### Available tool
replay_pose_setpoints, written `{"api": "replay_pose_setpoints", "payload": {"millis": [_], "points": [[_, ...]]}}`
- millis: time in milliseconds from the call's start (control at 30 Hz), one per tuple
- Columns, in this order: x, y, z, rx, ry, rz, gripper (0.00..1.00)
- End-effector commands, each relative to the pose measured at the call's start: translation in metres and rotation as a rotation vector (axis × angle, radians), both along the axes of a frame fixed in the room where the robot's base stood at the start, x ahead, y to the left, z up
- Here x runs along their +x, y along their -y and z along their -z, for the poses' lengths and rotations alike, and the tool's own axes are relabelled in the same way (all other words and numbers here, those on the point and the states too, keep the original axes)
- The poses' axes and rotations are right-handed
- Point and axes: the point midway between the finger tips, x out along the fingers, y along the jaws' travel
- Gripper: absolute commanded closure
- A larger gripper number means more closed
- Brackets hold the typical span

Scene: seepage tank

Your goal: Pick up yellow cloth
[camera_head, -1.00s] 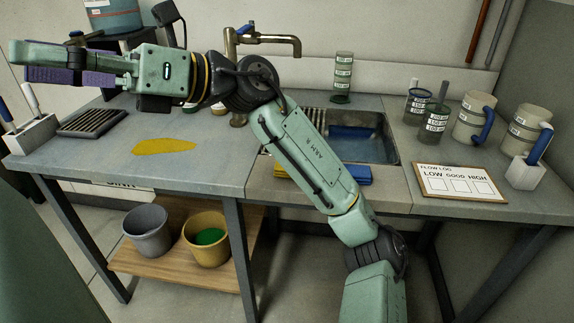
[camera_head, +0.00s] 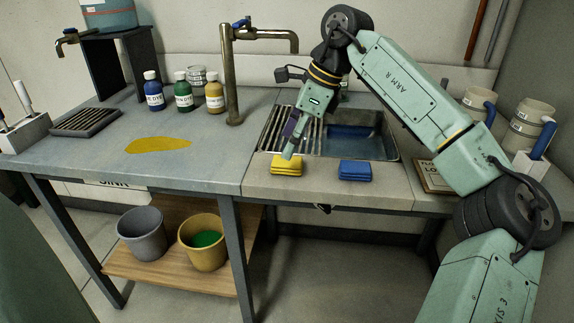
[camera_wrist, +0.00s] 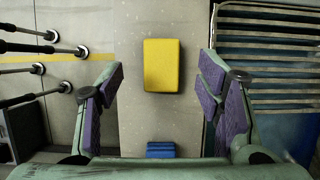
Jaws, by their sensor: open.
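The yellow cloth (camera_head: 287,165) lies folded on the front ledge of the sink counter, left of a folded blue cloth (camera_head: 357,170). In the wrist view the yellow cloth (camera_wrist: 163,65) lies between and beyond the two purple-padded fingers, touching neither. My gripper (camera_head: 291,142) points down just above and behind the yellow cloth in the head view. In the wrist view my gripper (camera_wrist: 161,95) is open and empty. The blue cloth (camera_wrist: 160,149) shows at the lower middle there, partly hidden by the gripper body.
The sink basin (camera_head: 352,140) and slatted drainer (camera_head: 283,131) lie right behind the cloths. A tap (camera_head: 235,75) rises behind, with several dye bottles (camera_head: 184,92) to its left. A yellow puddle (camera_head: 158,145) lies on the left counter. Handled jugs (camera_head: 478,103) stand at the right.

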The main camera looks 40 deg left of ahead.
Motion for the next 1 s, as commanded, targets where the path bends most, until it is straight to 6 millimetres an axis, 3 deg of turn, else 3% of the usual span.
{"api": "replay_pose_setpoints", "payload": {"millis": [167,467,700,1000], "points": [[-0.003,-0.005,0.009,-0.001,-0.001,-0.003,0.40],[-0.011,-0.022,0.046,0.000,-0.002,-0.002,0.40],[-0.012,-0.023,0.049,0.001,0.000,-0.001,0.40],[-0.012,-0.023,0.048,0.002,-0.001,-0.001,0.60]]}}
